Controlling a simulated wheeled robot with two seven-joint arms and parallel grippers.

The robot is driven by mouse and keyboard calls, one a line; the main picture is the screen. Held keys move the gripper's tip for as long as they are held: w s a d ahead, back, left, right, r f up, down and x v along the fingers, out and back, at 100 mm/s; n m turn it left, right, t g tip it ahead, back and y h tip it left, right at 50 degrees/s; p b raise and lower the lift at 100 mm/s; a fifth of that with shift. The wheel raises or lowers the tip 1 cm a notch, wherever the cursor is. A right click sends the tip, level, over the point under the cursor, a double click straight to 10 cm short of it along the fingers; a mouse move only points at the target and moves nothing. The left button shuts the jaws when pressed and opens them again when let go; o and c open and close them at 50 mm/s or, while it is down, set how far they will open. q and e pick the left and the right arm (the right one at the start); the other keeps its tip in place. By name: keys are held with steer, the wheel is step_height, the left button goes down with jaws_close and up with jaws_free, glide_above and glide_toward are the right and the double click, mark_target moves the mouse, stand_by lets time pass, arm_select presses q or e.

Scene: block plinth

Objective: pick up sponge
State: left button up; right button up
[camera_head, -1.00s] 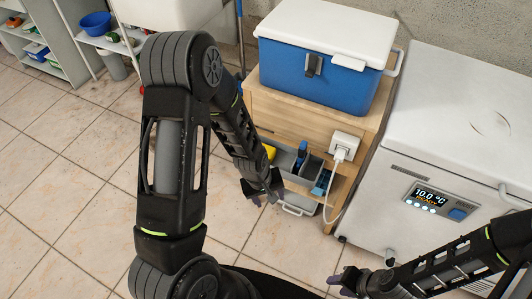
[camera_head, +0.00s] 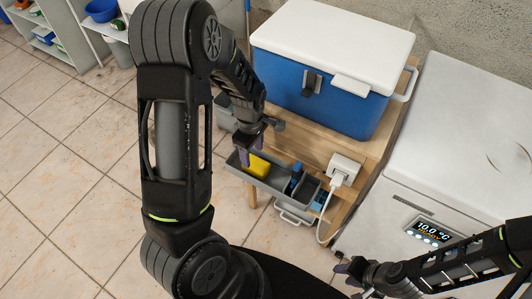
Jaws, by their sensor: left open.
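A yellow sponge (camera_head: 257,167) lies at the left end of a grey tray (camera_head: 277,184) in the wooden cabinet's lower part. My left gripper (camera_head: 252,150) points down just above and slightly left of the sponge, with purple fingertips. It is open and empty, and its fingers overlap the sponge's upper edge in the picture; I cannot tell whether they touch it. My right gripper (camera_head: 347,274) is low at the right, away from the tray; its jaw gap is unclear.
A blue cooler with a white lid (camera_head: 330,70) stands on the wooden cabinet (camera_head: 300,140). A blue-handled item (camera_head: 295,176) sits in the tray. A white plug with cable (camera_head: 343,168) is to its right. A white freezer (camera_head: 455,130) stands at the right.

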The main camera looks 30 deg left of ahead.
mark_target(256, 164)
arm_select(q)
steer(key=shift+w, duration=0.55)
steer(key=shift+s, duration=0.2)
steer(key=shift+f, duration=1.35)
steer(key=f, duration=0.5)
steer(key=shift+d+f, duration=0.1)
steer(key=shift+d, duration=0.2)
steer(key=shift+c, duration=0.2)
steer(key=c, duration=0.9)
